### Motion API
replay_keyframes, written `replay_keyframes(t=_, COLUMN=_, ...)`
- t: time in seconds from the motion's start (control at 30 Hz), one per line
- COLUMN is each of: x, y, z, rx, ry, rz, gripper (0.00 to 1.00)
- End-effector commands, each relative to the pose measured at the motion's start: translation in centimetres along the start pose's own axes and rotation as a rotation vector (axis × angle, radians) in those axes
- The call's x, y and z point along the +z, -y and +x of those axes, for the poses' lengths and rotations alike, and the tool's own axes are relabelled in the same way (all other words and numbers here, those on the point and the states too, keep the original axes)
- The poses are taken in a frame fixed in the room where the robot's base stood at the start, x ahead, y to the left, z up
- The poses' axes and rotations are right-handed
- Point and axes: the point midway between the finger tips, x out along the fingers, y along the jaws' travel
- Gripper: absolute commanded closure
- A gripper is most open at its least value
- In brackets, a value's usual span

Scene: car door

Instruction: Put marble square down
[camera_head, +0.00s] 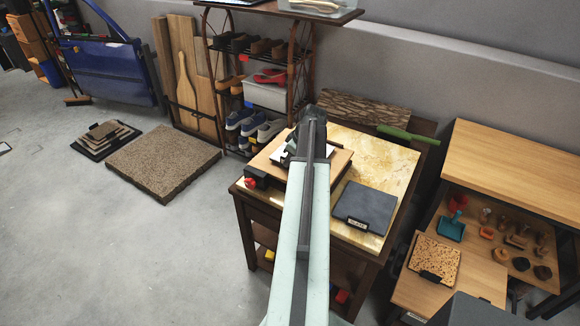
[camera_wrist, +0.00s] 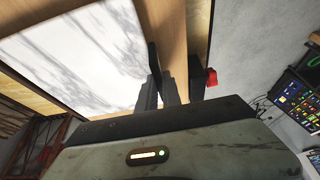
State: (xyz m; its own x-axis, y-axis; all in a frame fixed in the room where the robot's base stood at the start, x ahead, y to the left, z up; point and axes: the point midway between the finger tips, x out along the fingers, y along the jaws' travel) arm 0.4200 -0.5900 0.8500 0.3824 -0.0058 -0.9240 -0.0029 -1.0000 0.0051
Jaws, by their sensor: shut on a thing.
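The marble square (camera_wrist: 75,60) is a white slab with grey veins. It fills the left of the wrist view, with a black holder (camera_wrist: 154,65) at its near edge. My gripper (camera_wrist: 162,88) is shut on this holder. The square is over a light brown wooden board (camera_head: 338,163) on the table. I cannot tell whether it touches the board.
A dark slate square (camera_head: 366,205) lies on the yellowish stone-topped table (camera_head: 377,160), right of my arm. A red knob (camera_head: 250,183) is at the table's left front. A shelf rack (camera_head: 262,95) stands behind, and a wooden workbench (camera_head: 510,170) is at right.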

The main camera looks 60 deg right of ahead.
Motion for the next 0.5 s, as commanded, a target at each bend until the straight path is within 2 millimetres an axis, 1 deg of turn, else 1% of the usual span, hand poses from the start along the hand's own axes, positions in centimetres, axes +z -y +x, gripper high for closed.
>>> replay_keyframes(t=0.03, x=0.29, y=-0.01, z=0.70, rx=0.001, ry=-0.001, rz=0.000, gripper=1.00)
replay_keyframes(t=0.2, x=0.16, y=-0.03, z=0.28, rx=0.001, ry=-0.001, rz=0.000, gripper=1.00)
replay_keyframes(t=0.37, x=0.34, y=-0.04, z=0.67, rx=0.001, ry=-0.001, rz=0.000, gripper=1.00)
replay_keyframes(t=0.4, x=0.29, y=-0.03, z=0.51, rx=0.000, ry=0.000, rz=0.000, gripper=0.80)
replay_keyframes(t=0.43, x=0.29, y=-0.03, z=0.49, rx=0.000, ry=0.000, rz=0.000, gripper=0.72)
replay_keyframes(t=0.47, x=0.29, y=-0.03, z=0.49, rx=0.000, ry=0.000, rz=0.001, gripper=0.69)
replay_keyframes(t=0.5, x=0.29, y=-0.03, z=0.48, rx=0.000, ry=0.000, rz=0.001, gripper=0.69)
